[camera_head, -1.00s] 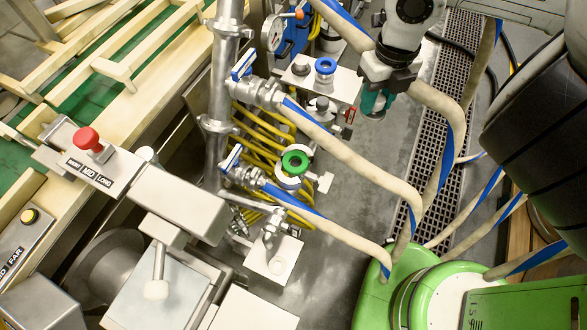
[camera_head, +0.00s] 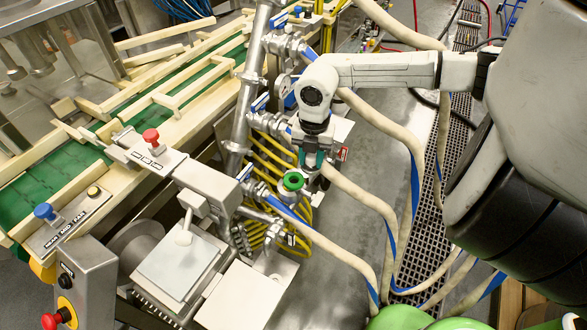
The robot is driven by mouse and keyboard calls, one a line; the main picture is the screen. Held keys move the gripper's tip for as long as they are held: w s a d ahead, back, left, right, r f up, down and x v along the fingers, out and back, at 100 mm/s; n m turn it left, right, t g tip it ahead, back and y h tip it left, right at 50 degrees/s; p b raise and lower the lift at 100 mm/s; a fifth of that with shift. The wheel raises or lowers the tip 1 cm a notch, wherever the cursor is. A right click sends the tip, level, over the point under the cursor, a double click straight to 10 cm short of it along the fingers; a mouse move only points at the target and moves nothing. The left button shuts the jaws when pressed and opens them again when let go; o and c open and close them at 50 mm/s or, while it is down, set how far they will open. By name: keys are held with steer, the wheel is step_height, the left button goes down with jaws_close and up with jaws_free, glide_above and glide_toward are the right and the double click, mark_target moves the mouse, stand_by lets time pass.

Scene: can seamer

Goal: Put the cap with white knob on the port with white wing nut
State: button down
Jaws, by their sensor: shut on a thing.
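My gripper (camera_head: 311,158) hangs from the arm at the upper middle, its green-tinted fingers pointing down. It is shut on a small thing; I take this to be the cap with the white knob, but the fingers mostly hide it. Just below and left of the fingers stands an upright port with a green ring (camera_head: 292,181). Pale metal parts lie around it, and the white wing nut is too small to tell clearly. The gripper is close to this port in the picture; I cannot tell the height gap between them.
Steel pipework with blue-handled valves (camera_head: 259,102) stands to the left. Beige hoses (camera_head: 372,116) with blue stripes run on the right. A pale plate (camera_head: 338,134) with a red wing nut (camera_head: 343,154) is behind the gripper. Yellow hoses (camera_head: 272,158) hang beside the pipe.

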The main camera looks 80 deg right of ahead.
steer(key=w+f, duration=0.1)
steer(key=f, duration=0.1)
steer(key=w+d+f, duration=0.1)
steer(key=w+f, duration=0.1)
steer(key=w+d+f+p, duration=0.1)
steer(key=w+f, duration=0.1)
steer(key=shift+w+f, duration=0.15)
steer(key=shift+f, duration=1.45)
steer(key=shift+f, duration=0.15)
steer(key=c, duration=0.8)
jaws_free()
steer(key=shift+o, duration=0.2)
step_height(320, 180, up, 12)
steer(key=b, duration=0.1)
